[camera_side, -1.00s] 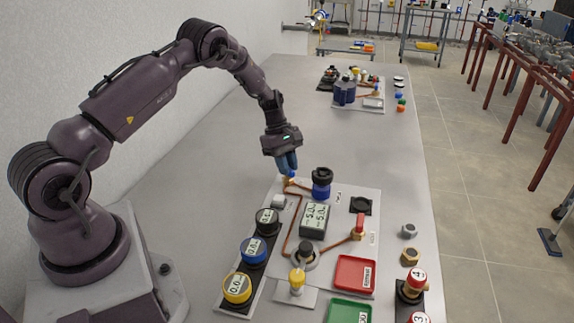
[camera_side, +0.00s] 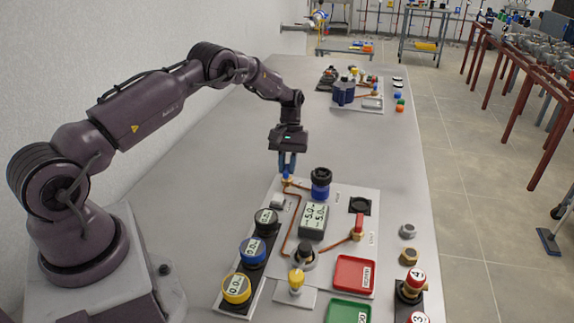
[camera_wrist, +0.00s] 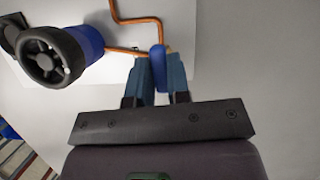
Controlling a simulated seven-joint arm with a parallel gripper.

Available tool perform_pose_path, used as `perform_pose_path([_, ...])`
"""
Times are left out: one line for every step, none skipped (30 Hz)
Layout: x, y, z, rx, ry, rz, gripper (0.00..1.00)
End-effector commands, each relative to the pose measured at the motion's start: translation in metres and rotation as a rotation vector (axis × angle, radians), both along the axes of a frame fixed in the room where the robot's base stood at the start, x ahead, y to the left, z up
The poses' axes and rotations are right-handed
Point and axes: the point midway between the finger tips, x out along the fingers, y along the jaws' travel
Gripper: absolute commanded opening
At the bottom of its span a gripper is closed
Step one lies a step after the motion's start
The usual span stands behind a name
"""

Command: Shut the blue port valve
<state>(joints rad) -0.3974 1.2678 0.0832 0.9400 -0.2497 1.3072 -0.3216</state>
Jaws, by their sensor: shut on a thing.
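The blue port valve (camera_side: 287,181) stands at the far left corner of the white panel, on the copper pipe. My gripper (camera_side: 287,165) is over it, pointing down, with its blue-grey fingers at the handle. In the wrist view the blue valve handle (camera_wrist: 157,66) sits between the two fingertips, and the fingers are shut on it. The handle stands lengthwise between the fingers there. The valve body under it is mostly hidden, with only a bit of brass and the copper pipe (camera_wrist: 128,50) showing.
A dark blue and black knobbed cylinder (camera_side: 320,184) stands close right of the valve. It also shows in the wrist view (camera_wrist: 55,55). A display (camera_side: 313,220), a red-handled valve (camera_side: 358,226) and several round gauges (camera_side: 253,251) are nearer. The bench left of the panel is clear.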

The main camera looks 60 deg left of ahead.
Motion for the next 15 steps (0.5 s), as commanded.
perform_pose_path([0.0001,0.0016,0.0013,0.004,0.000,-0.021,0.00])
perform_pose_path([0.0001,0.0018,0.0013,0.005,-0.001,-0.033,0.00])
perform_pose_path([0.0001,0.0018,0.0013,0.005,-0.001,-0.046,0.00])
perform_pose_path([0.0001,0.0017,0.0013,0.004,0.000,-0.055,0.00])
perform_pose_path([0.0002,0.0017,0.0014,0.003,-0.001,-0.064,0.00])
perform_pose_path([0.0002,0.0016,0.0014,0.004,0.000,-0.073,0.00])
perform_pose_path([0.0002,0.0016,0.0014,0.004,0.000,-0.079,0.00])
perform_pose_path([0.0002,0.0016,0.0015,0.003,-0.001,-0.084,0.00])
perform_pose_path([0.0002,0.0016,0.0015,0.003,-0.001,-0.090,0.00])
perform_pose_path([0.0002,0.0016,0.0015,0.004,0.000,-0.093,0.00])
perform_pose_path([0.0003,0.0017,0.0014,0.004,0.000,-0.095,0.00])
perform_pose_path([0.0003,0.0017,0.0014,0.005,-0.001,-0.098,0.00])
perform_pose_path([0.0003,0.0017,0.0014,0.004,-0.001,-0.099,0.00])
perform_pose_path([0.0003,0.0017,0.0014,0.005,-0.001,-0.101,0.00])
perform_pose_path([0.0003,0.0017,0.0014,0.004,-0.001,-0.102,0.00])
